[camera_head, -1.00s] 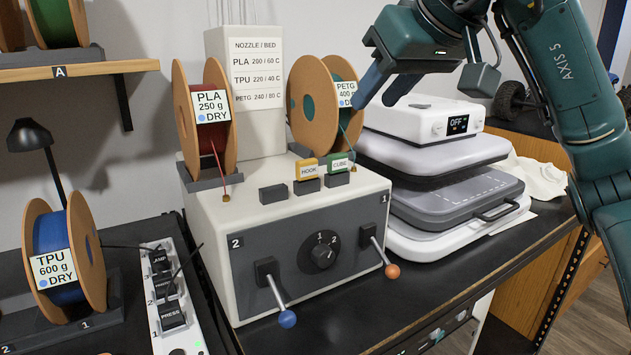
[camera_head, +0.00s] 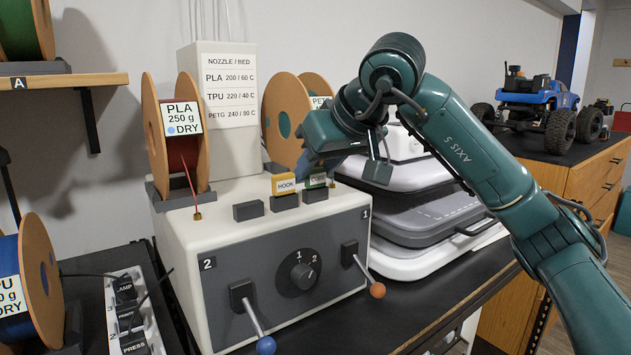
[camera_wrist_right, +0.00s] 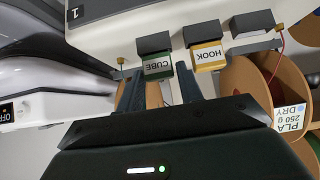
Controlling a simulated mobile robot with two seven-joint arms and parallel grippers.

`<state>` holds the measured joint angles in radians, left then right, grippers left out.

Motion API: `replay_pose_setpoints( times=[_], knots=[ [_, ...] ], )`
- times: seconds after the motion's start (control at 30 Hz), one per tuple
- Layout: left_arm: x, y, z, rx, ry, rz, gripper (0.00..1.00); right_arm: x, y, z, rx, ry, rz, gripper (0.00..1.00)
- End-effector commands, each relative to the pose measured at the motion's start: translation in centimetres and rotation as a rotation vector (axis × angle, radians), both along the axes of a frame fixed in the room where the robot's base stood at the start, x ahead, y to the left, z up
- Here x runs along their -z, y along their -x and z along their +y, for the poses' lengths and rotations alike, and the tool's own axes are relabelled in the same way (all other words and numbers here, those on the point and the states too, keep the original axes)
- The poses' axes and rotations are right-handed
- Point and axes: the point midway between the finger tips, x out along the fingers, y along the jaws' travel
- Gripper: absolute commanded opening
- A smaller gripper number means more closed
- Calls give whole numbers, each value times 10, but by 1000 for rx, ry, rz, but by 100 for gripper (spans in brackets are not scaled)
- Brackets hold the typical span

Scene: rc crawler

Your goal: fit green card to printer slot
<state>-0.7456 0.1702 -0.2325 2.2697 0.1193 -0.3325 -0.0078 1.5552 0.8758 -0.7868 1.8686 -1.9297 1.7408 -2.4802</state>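The green card (camera_head: 317,179), labelled CUBE, stands upright at the rightmost small dark block (camera_head: 315,195) on top of the white printer (camera_head: 180,225). My right gripper (camera_head: 314,168) is just above and behind the card and partly covers it in the head view. In the right wrist view, the fingers of this gripper (camera_wrist_right: 160,76) are apart, with the green card (camera_wrist_right: 158,66) between and just beyond their tips. I cannot tell whether they touch it. The leftmost dark block (camera_head: 249,210) holds no card. My left gripper is out of view.
A yellow HOOK card (camera_head: 284,184) stands close beside the green one. The PLA spool (camera_head: 205,150) and PETG spool (camera_head: 282,110) stand behind. Two levers, one blue-tipped (camera_head: 265,345) and one orange-tipped (camera_head: 377,290), stick out in front.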

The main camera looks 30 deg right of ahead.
Motion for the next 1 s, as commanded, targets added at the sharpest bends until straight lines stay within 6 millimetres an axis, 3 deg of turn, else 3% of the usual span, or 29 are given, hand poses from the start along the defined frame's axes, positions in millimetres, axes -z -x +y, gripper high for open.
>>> replay_pose_setpoints(
  times=[0.2, 0.47, 0.8, 1.0],
  knots=[
    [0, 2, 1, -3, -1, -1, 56, 19, -18, 3, -1, 0, 1, 36],
    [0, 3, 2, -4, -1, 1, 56, 20, -19, 3, -1, 0, 0, 36],
    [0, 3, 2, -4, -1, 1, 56, 20, -19, 3, -1, 0, 0, 9],
    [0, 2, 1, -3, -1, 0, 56, 20, -19, 3, -1, 0, 0, 9]
  ],
)
